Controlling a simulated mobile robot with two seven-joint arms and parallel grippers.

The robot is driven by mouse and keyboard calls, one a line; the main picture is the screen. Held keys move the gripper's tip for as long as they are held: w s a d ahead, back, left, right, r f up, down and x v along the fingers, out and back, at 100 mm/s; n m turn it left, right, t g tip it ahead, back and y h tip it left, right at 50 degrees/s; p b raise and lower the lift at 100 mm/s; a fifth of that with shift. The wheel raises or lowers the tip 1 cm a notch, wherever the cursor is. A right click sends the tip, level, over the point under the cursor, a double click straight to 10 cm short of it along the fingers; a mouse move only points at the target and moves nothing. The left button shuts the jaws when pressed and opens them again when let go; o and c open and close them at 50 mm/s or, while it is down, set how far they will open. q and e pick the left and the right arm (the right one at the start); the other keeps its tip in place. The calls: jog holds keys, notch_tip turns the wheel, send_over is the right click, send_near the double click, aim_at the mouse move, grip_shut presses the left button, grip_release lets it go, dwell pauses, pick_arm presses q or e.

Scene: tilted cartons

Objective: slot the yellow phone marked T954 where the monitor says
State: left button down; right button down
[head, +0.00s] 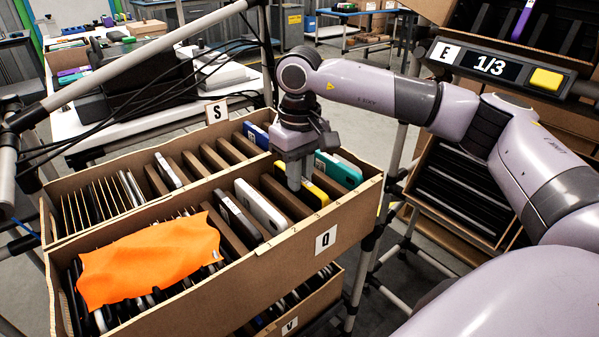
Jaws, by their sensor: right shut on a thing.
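A yellow phone (329,188) stands in a slot near the right end of the open carton marked Q (268,268), between brown dividers. My right gripper (294,184) reaches down over this carton and is shut at the yellow phone's far end. The fingers hide part of the phone, and no T954 mark can be read. A teal phone (340,170) stands just right of it, and a white phone (261,207) further left. A small display (489,66) beside a letter E reads 1/3 and has a yellow button. My left gripper is not in view.
An orange cloth (150,260) lies over the left slots of carton Q. Behind is carton S (118,218) with several phones and dividers; below is carton V (318,303). Cartons stand on racks at right. Dark cables and a grey rack pole (140,62) cross the upper left.

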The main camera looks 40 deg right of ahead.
dwell(0.4)
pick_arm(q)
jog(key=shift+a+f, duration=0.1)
pick_arm(e)
jog(key=c, duration=1)
grip_release()
jog(key=shift+c, duration=0.2)
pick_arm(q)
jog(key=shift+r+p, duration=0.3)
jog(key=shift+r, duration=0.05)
pick_arm(e)
jog(key=shift+r, duration=3.6)
pick_arm(q)
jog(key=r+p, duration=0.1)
jog(key=p, duration=0.1)
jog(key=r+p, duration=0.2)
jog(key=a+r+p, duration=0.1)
jog(key=p, duration=0.1)
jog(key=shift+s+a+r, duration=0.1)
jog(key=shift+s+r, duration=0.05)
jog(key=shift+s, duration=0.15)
pick_arm(e)
notch_tip(320, 180, up, 7)
